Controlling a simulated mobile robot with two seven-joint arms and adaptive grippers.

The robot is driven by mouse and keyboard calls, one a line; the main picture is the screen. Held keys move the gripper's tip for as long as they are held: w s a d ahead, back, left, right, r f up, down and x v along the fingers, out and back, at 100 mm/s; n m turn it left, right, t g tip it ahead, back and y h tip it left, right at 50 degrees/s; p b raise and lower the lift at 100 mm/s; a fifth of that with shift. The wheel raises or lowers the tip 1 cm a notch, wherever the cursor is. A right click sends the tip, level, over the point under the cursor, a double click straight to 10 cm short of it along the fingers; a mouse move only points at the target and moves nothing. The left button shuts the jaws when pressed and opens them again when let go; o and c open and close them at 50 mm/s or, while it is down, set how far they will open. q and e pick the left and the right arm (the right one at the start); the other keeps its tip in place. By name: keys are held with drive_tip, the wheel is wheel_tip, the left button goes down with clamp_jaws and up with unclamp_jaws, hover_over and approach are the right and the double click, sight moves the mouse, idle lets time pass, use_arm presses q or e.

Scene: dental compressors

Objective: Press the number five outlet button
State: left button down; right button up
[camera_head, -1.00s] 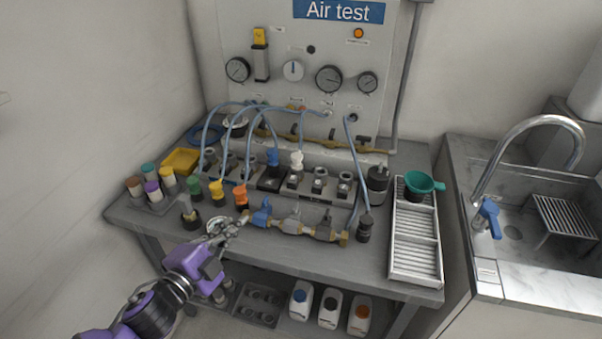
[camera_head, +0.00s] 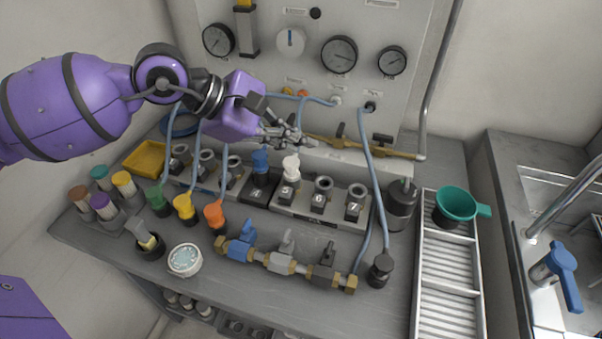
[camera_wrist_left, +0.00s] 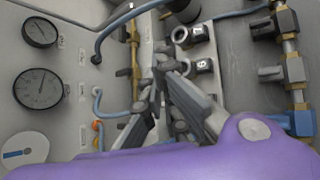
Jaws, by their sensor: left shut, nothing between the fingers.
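The number five outlet (camera_head: 287,193) is on the grey outlet block at the table's middle, left of outlets six (camera_head: 319,199) and seven (camera_head: 354,205). A white plug (camera_head: 291,168) stands upright in it. My left gripper (camera_head: 291,138) is shut and empty. In the head view its fingertips appear just above and behind the white plug; I cannot tell whether they touch anything. In the left wrist view the shut fingers (camera_wrist_left: 163,72) cover the middle, and the number five outlet is not clearly visible behind them. My right gripper is not in view.
Blue hoses run from the gauge panel (camera_head: 290,75) to the table. A blue plug (camera_head: 260,162) stands left of the white one. A valve manifold (camera_head: 281,262) lies in front. A slatted tray (camera_head: 448,285) with a green funnel (camera_head: 456,204) is at the right.

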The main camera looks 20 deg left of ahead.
use_arm(q)
drive_tip(key=s+m, duration=0.1)
drive_tip(key=s, duration=0.1)
drive_tip(key=b, duration=0.4)
hover_over(286, 192)
drive_tip(key=d, duration=0.1)
drive_tip(key=shift+y, duration=0.3)
drive_tip(key=f, duration=0.9)
drive_tip(key=shift+s+d, duration=0.15)
drive_tip(key=shift+s, duration=0.25)
drive_tip(key=shift+f+b, duration=0.3)
drive_tip(key=shift+b, duration=0.2)
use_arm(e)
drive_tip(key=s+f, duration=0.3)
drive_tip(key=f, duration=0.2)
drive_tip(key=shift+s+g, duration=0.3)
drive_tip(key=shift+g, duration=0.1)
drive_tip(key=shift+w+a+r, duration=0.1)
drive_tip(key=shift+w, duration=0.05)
use_arm(q)
drive_tip(key=shift+f+b, duration=0.4)
drive_tip(key=shift+b, duration=0.05)
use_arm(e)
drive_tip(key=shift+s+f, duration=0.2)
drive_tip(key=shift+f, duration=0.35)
